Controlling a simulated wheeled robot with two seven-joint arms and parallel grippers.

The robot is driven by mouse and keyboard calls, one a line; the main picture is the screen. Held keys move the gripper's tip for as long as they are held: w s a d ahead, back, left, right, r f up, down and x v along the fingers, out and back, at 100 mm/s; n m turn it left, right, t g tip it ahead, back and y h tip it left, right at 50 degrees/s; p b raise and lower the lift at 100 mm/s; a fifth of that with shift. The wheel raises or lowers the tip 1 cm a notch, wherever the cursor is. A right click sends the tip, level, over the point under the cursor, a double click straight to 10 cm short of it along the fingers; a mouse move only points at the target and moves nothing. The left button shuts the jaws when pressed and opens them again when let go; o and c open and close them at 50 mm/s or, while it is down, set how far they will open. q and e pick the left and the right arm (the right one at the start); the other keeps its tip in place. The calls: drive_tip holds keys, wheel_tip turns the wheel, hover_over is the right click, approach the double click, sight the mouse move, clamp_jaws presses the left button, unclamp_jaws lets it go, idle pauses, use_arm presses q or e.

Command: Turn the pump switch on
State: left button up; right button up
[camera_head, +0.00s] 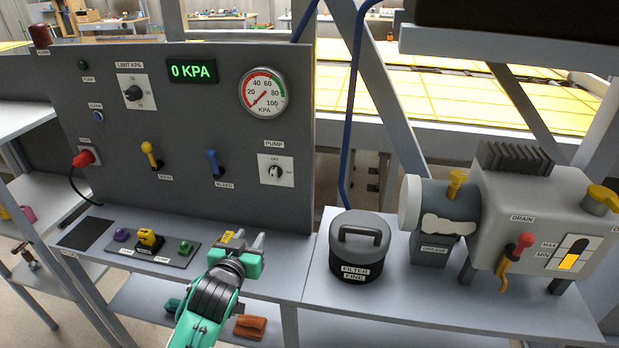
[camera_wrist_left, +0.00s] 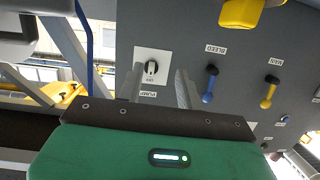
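An OFF mark sits above the knob, and the knob's exact pointing is too small to read surely. The knob also shows upside down in the left wrist view (camera_wrist_left: 151,68). My left gripper (camera_head: 246,240) is in front of the panel, below and left of the switch. Its two fingers are apart with nothing between them, and it does not touch the switch. My right gripper is not in view.
The green display (camera_head: 192,71) reads 0 KPA and the gauge (camera_head: 263,92) needle is low. Yellow (camera_head: 150,154) and blue (camera_head: 213,163) levers stick out left of the switch. A filter canister (camera_head: 359,246) stands right. A button box (camera_head: 178,255) sits left of my gripper.

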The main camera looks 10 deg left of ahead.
use_arm(q)
drive_tip(key=w+r+t, duration=0.2)
drive_tip(key=w+r, duration=0.2)
drive_tip(key=r, duration=0.2)
drive_tip(key=p, duration=0.3)
approach(273, 170)
drive_tip(key=shift+h, duration=0.3)
drive_tip(key=w, duration=0.6)
drive_tip(key=shift+w+f, duration=0.1)
drive_tip(key=shift+w, duration=0.75)
drive_tip(key=shift+c, duration=0.5)
clamp_jaws()
